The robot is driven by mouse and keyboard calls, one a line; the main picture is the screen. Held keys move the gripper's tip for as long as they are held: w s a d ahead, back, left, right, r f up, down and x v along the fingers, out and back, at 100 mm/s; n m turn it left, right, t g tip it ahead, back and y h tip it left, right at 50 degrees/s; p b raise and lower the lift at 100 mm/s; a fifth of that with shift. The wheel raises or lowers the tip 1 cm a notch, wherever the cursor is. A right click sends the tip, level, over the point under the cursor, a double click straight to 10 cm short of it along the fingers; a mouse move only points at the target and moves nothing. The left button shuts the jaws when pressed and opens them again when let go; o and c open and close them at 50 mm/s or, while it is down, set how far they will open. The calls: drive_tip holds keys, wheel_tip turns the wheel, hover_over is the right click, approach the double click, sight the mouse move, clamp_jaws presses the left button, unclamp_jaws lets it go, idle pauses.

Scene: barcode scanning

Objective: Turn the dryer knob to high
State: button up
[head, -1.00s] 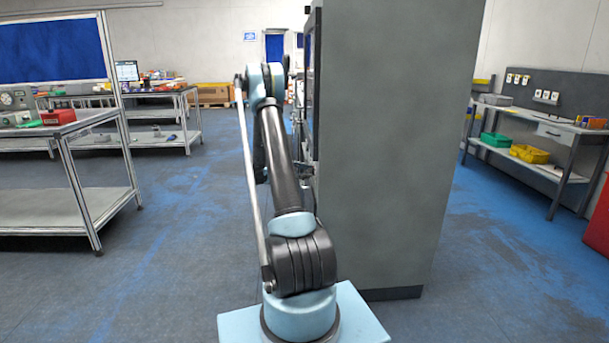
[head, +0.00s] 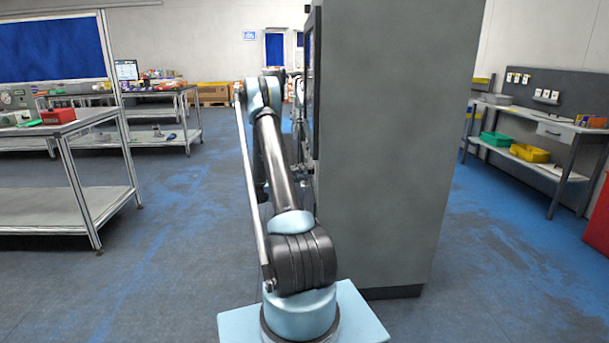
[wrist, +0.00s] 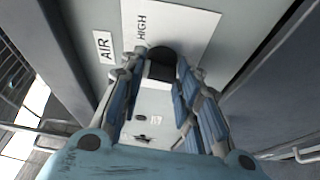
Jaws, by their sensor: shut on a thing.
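The dryer is a tall grey cabinet (head: 395,150) just right of my arm in the head view; its front faces left and shows only edge-on. In the wrist view a white plate (wrist: 188,32) on its panel carries the word HIGH, with an AIR label (wrist: 104,47) beside it. The dark dryer knob (wrist: 162,54) sits on the plate below HIGH. My gripper (wrist: 162,66) is shut on the knob, one finger on each side. Its fingers partly cover the knob and other markings, so I cannot tell the knob's setting. The gripper is hidden in the head view.
The cabinet's side stands close to my arm on the right. A metal workbench (head: 70,195) stands at left, more benches behind it. A side table (head: 535,125) with green and yellow bins is at right. The floor left of my arm is free.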

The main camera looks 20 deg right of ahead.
drive_tip(key=m, duration=0.1)
drive_tip(key=m+h, duration=0.1)
drive_tip(key=m, duration=0.2)
drive_tip(key=shift+f+m+g+h, duration=0.3)
drive_tip(key=shift+f+h, duration=0.05)
drive_tip(key=shift+h, duration=0.05)
drive_tip(key=shift+w+m+g+h, duration=0.1)
drive_tip(key=shift+m+g+h, duration=0.4)
drive_tip(key=shift+m, duration=1.8)
drive_tip(key=o, duration=1)
drive_tip(key=shift+w+d, duration=0.1)
drive_tip(key=shift+o, duration=0.2)
drive_tip(key=v, duration=1.2)
drive_tip(key=shift+f, duration=0.2)
